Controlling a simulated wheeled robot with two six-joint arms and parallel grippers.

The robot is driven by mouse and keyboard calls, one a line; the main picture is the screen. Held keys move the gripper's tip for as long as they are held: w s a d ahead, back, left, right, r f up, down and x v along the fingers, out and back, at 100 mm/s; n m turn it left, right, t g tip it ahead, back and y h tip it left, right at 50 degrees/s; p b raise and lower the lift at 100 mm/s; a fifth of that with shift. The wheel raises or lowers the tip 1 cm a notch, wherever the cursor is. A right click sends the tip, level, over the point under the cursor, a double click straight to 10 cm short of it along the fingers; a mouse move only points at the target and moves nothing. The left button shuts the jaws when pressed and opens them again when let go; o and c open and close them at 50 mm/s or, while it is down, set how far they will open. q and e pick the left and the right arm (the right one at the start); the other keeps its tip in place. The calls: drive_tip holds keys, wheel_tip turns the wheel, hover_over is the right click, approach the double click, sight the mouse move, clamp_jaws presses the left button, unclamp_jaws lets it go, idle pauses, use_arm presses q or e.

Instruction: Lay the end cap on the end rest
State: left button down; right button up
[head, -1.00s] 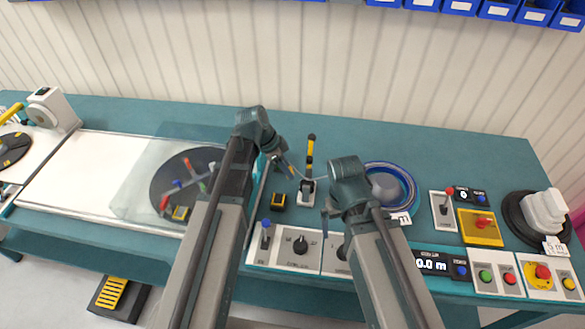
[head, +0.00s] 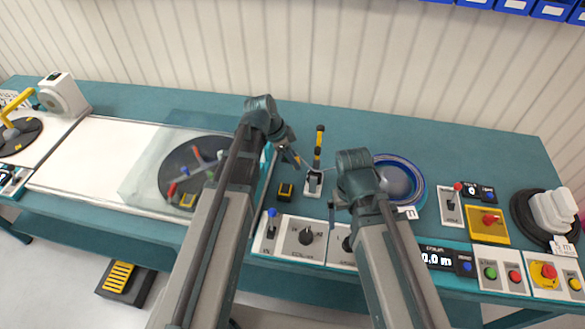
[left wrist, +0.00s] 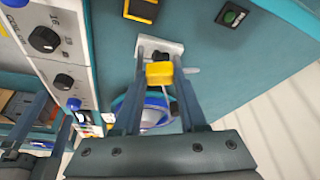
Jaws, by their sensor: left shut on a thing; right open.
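My left gripper (head: 295,159) is shut on a small yellow piece (left wrist: 159,73), which looks like the end cap. A thin cable runs from it towards the right in the head view. A small black and yellow block (head: 285,192), which I take for the end rest, sits on the bench in front of the gripper. It also shows at the top of the left wrist view (left wrist: 140,9). The cap is held apart from this block. My right gripper (head: 333,204) is open, near the front panels; its fingertips are small and partly hidden.
A black and yellow lever (head: 319,143) on a white base (head: 313,184) stands just right of my left gripper. A blue-rimmed reel (head: 417,185) lies behind my right arm. Control panels (head: 305,236) line the front edge.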

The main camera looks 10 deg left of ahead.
use_arm(q)
drive_tip(key=shift+s+a+f+m+g+b, duration=0.3)
drive_tip(key=shift+s+a+m, duration=0.15)
drive_tip(key=shift+s+m, duration=0.25)
drive_tip(key=shift+s+a+f+m+g+b, duration=0.3)
drive_tip(key=shift+s+a+m, duration=0.2)
drive_tip(key=shift+m, duration=0.35)
drive_tip(key=shift+s+a+f+m+g+b, duration=0.25)
drive_tip(key=shift+s+a+m, duration=0.25)
drive_tip(key=shift+m, duration=0.25)
use_arm(e)
drive_tip(key=shift+f, duration=0.85)
use_arm(q)
drive_tip(key=shift+w+f, duration=0.1)
drive_tip(key=shift+f, duration=0.15)
use_arm(e)
drive_tip(key=shift+f, duration=0.25)
use_arm(q)
drive_tip(key=shift+b, duration=0.3)
drive_tip(key=shift+f+b, duration=1)
use_arm(e)
drive_tip(key=shift+f, duration=1)
use_arm(q)
drive_tip(key=shift+f+b, duration=0.95)
drive_tip(key=shift+f, duration=0.05)
use_arm(e)
drive_tip(key=shift+f, duration=1)
